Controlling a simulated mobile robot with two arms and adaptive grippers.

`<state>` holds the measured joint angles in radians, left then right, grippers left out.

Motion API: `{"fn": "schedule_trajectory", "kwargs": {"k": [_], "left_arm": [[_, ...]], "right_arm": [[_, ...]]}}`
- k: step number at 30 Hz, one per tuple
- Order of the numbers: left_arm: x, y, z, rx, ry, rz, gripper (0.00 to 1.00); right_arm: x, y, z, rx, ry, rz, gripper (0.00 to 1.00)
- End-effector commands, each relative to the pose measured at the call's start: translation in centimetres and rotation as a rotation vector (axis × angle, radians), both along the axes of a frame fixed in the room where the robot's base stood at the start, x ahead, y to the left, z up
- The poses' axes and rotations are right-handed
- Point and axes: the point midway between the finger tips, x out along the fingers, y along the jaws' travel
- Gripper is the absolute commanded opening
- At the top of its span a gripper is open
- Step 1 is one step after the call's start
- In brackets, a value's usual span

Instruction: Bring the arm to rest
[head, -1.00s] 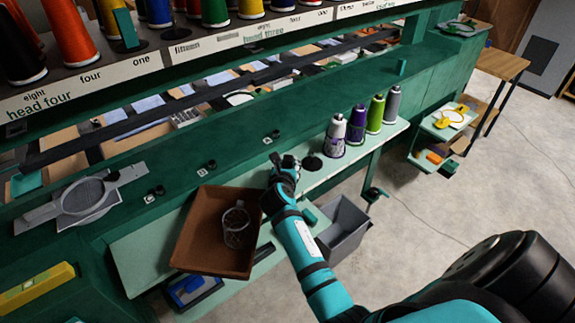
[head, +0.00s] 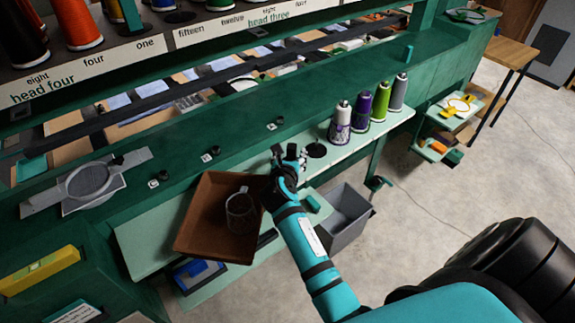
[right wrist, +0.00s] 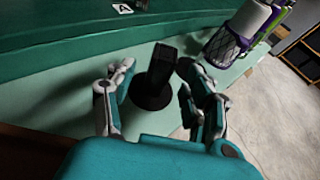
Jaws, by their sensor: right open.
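My right arm (head: 308,250) reaches up from the lower right in the head view. My right gripper (head: 289,153) is over the pale green shelf, between the brown tray and the cones. In the right wrist view the right gripper (right wrist: 160,92) is open, its two fingers apart with nothing held. A black spool holder (right wrist: 153,92) with a round base shows between and beyond the fingers; its base shows in the head view (head: 316,150). My left gripper is not in view.
White (head: 340,122), purple, green and grey thread cones stand to the right. A grey bin (head: 347,235) is below. A grey hoop (head: 88,182) sits at left.

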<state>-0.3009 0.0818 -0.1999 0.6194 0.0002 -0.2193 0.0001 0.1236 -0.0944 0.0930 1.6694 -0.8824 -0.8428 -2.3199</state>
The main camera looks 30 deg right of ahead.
Motion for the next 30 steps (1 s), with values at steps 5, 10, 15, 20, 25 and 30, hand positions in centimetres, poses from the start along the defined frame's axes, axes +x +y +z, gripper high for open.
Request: {"fn": "schedule_trajectory", "kwargs": {"k": [5, 10, 15, 20, 25, 30], "left_arm": [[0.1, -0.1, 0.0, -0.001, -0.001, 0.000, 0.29], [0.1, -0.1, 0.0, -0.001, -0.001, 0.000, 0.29], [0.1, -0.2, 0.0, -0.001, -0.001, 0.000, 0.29], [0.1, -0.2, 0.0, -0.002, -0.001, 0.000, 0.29], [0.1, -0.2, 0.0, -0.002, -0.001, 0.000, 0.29], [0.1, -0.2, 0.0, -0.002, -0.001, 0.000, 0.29]], "right_arm": [[-2.9, 2.5, 1.4, 0.001, 0.001, 0.002, 0.53], [-4.9, 4.2, 2.5, 0.001, 0.001, 0.001, 0.53], [-5.8, 4.9, 3.1, 0.000, 0.002, -0.001, 0.53], [-5.9, 5.0, 3.2, 0.001, 0.000, -0.001, 0.53], [-7.3, 4.9, 2.1, 0.134, -0.051, -0.058, 0.53], [-11.6, 5.3, -0.7, 0.553, -0.202, -0.266, 0.53]]}}
